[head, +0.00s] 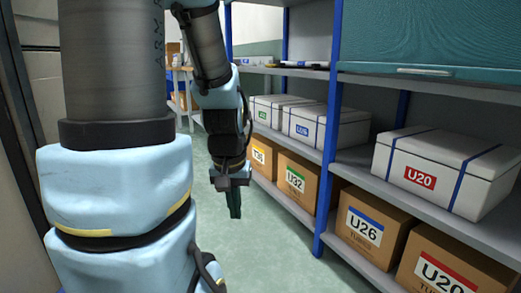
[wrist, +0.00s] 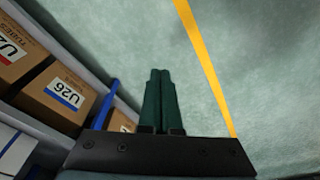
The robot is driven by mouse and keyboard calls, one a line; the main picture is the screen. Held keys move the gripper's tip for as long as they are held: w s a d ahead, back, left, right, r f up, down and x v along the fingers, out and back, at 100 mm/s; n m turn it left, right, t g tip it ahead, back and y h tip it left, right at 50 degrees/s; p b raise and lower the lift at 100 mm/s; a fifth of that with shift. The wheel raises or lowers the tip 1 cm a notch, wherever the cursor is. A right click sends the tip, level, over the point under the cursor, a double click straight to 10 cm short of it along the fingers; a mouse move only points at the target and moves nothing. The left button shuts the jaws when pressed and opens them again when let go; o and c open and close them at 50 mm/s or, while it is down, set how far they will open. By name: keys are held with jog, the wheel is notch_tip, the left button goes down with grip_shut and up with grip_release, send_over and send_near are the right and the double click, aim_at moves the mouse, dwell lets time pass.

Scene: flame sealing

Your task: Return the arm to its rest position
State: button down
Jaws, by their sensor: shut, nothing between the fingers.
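My gripper (head: 234,203) hangs below my forearm in the head view, pointing down over the green floor, to the left of the shelving. In the wrist view its two dark green fingers (wrist: 160,75) lie side by side with their tips together. The gripper is shut and holds nothing. My arm is bent, with the large blue and grey links filling the left of the head view.
Blue and grey shelving (head: 331,150) runs along the right. It holds white boxes, one marked U20 (head: 445,165), above brown cartons, one marked U26 (head: 366,225). Green floor (head: 270,260) is open beside it. A yellow floor line (wrist: 205,65) shows in the wrist view.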

notch_tip(320, 180, up, 34)
jog(key=s+p, duration=0.1)
jog(key=p, duration=3.3)
jog(key=shift+a+f, duration=0.25)
jog(key=shift+a, duration=0.2)
jog(key=shift+s, duration=0.1)
